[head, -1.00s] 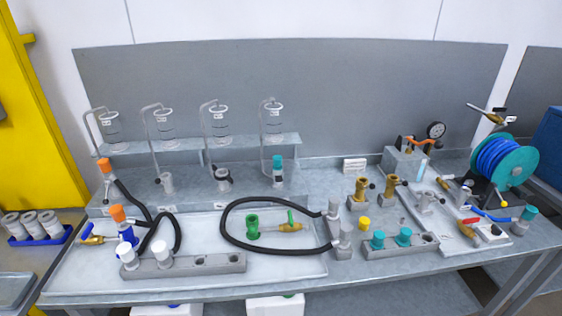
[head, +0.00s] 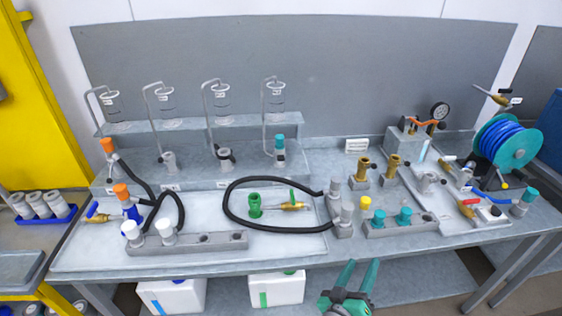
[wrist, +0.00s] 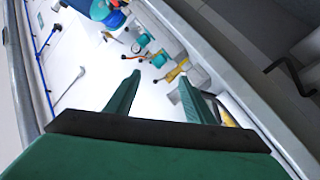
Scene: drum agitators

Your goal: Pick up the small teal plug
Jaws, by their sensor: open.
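Two small teal plugs, a left one (head: 379,222) and a right one (head: 404,216), sit upright in a grey block (head: 425,224) near the front edge of the bench. I cannot tell which one the task means. Other teal-topped pieces stand at the far right (head: 531,196) and below the glassware (head: 279,141). My green gripper (head: 362,264) is open and empty, below and in front of the bench edge, apart from the plugs. In the wrist view its spread fingers (wrist: 157,80) show, with small teal pieces (wrist: 158,60) beyond them.
A yellow piece (head: 365,203) and grey fittings (head: 344,220) with a black hose (head: 232,230) stand left of the block. Brass valves (head: 362,170) stand behind it. A blue hose reel (head: 507,143) is at the right. White boxes (head: 276,288) are under the bench.

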